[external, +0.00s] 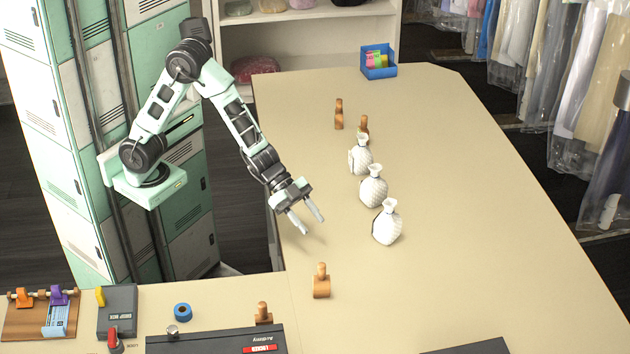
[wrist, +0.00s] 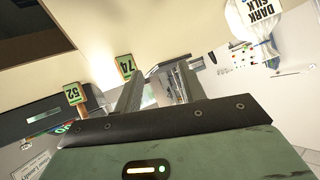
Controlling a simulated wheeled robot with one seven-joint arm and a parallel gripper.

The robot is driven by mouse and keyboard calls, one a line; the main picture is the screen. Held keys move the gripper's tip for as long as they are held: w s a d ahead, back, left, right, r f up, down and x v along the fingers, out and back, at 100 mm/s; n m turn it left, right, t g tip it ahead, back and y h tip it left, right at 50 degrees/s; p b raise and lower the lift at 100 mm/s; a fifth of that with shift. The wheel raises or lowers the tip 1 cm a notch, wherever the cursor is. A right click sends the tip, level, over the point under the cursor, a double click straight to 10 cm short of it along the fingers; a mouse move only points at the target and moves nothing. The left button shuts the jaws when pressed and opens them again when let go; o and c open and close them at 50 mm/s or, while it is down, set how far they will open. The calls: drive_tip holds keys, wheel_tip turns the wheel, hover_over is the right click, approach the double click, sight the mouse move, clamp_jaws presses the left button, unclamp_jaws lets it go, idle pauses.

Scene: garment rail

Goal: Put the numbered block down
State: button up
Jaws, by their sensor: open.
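My gripper (external: 313,226) is open over the left part of the long beige table, with nothing visible between its fingers. It also shows in the wrist view (wrist: 160,82). A wooden block (external: 321,281) with a knob top stands upright on the table, below the gripper in the picture and apart from it. Another wooden block (external: 263,314) stands behind the dark case. In the wrist view a block marked 74 (wrist: 126,66) is beside the left finger, and a block marked 52 (wrist: 75,94) is further left. The external view does not show their numbers.
Several white tied bags (external: 387,223) stand right of the gripper. More wooden blocks (external: 339,114) and a blue bin (external: 378,62) are further back. A dark case (external: 215,340), blue tape roll (external: 183,311) and grey box (external: 117,311) occupy the front left. The table's right side is clear.

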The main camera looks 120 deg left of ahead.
drive_tip(key=s+a+n+g+y, duration=0.3)
drive_tip(key=s+a, duration=0.4)
drive_tip(key=s, duration=0.2)
drive_tip(key=s+a+n+g+y, duration=0.35)
drive_tip(key=s+a, duration=0.35)
drive_tip(key=s, duration=0.3)
drive_tip(key=s+d+n+g+h, duration=0.2)
drive_tip(key=s, duration=0.7)
drive_tip(key=s+d+n+g+h, duration=0.2)
drive_tip(key=s+d+n, duration=0.1)
drive_tip(key=s, duration=0.6)
drive_tip(key=shift+s+d+r+g, duration=0.15)
drive_tip(key=shift+s+r+g, duration=0.1)
drive_tip(key=shift+r+g, duration=0.15)
drive_tip(key=shift+n, duration=0.25)
